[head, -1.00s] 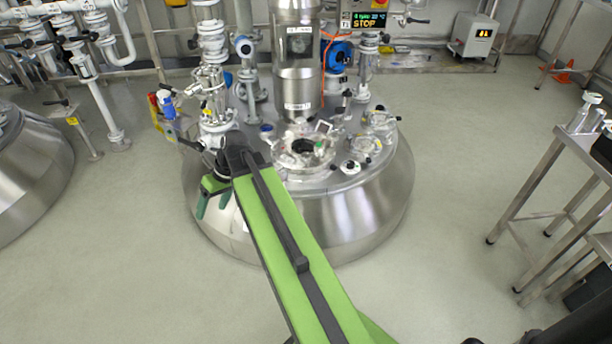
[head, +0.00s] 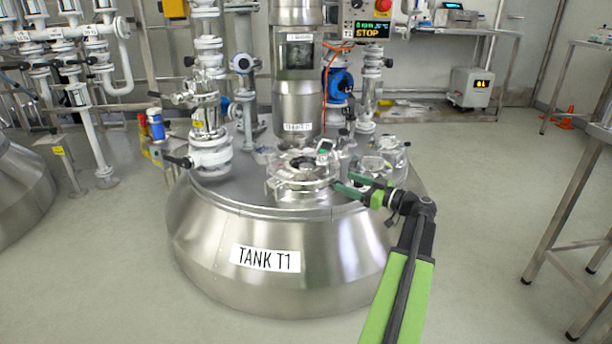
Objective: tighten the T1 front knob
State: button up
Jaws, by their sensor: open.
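Tank T1 (head: 281,259) stands in the middle of the head view, a steel vessel with its label facing me. On its top is a round lid (head: 301,169) with clear and metal fittings around its rim. The knobs on the rim are too small for me to tell the front knob apart. My gripper (head: 343,184) is at the right side of the lid, its green fingers open and pointing left. The fingertips are close to the lid's right rim; I cannot tell whether they touch anything. Nothing shows between them.
A steel column (head: 296,75) rises behind the lid. White valves and pipes (head: 209,130) stand at the tank's left. A smaller fitting (head: 379,165) sits behind my gripper. A control panel (head: 368,22) reads STOP. A steel table (head: 585,190) stands at right.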

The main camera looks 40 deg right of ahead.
aim_at(312, 171)
jog(key=w+a, duration=0.1)
jog(key=w, duration=1)
jog(key=w+a, duration=0.1)
jog(key=w, duration=0.4)
jog(key=shift+w+a, duration=0.35)
jog(key=c, duration=1.4)
jog(key=shift+o, duration=0.2)
jog(key=shift+s+a+h, duration=0.1)
jog(key=shift+h, duration=0.2)
